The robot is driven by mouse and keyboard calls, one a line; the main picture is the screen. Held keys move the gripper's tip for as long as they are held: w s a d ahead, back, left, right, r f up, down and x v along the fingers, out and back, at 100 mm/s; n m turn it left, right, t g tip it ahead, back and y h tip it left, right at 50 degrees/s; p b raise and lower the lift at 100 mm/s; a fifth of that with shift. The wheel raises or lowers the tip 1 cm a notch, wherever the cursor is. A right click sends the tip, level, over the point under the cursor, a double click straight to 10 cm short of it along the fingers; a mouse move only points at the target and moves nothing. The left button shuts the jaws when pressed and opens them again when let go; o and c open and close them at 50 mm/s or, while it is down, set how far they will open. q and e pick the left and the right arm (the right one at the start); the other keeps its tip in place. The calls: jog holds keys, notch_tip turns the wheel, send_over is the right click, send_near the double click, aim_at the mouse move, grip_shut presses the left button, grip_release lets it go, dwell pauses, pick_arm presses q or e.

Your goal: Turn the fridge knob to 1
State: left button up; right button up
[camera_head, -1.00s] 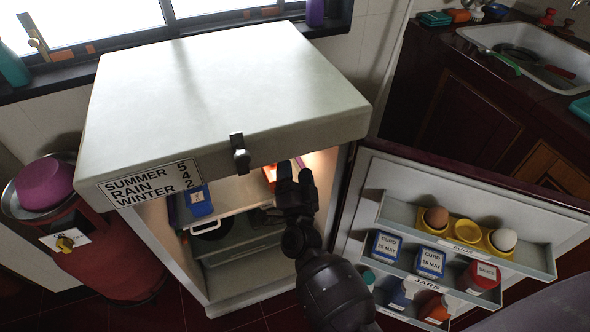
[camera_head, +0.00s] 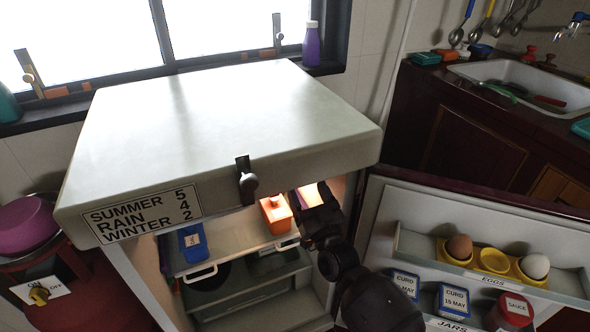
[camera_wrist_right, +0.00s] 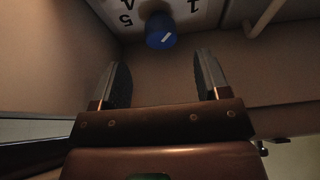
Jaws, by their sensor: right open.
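The blue fridge knob (camera_wrist_right: 160,32) shows in the right wrist view, with a white pointer mark, on a white dial plate (camera_wrist_right: 206,12) bearing the digits 4, 5 and 1. The plate is partly cut off by the picture's top edge. My right gripper (camera_wrist_right: 163,70) is open and empty, and the knob lies ahead of the gap between its fingers, apart from them. In the head view the right gripper (camera_head: 316,203) is inside the open fridge, under its top (camera_head: 225,110). The knob is hidden in that view. My left gripper is not in view.
The fridge door (camera_head: 400,208) stands open at the right with eggs and jars on its shelves. An orange-red container (camera_head: 276,214) and a blue box (camera_head: 192,242) sit inside the fridge. A label (camera_head: 142,214) on the top reads summer 5, rain 4, winter 2.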

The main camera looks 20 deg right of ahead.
jog(key=b+x, duration=0.1)
jog(key=x, duration=0.6)
jog(key=shift+w+r, duration=0.1)
jog(key=shift+w, duration=0.25)
jog(key=c, duration=0.9)
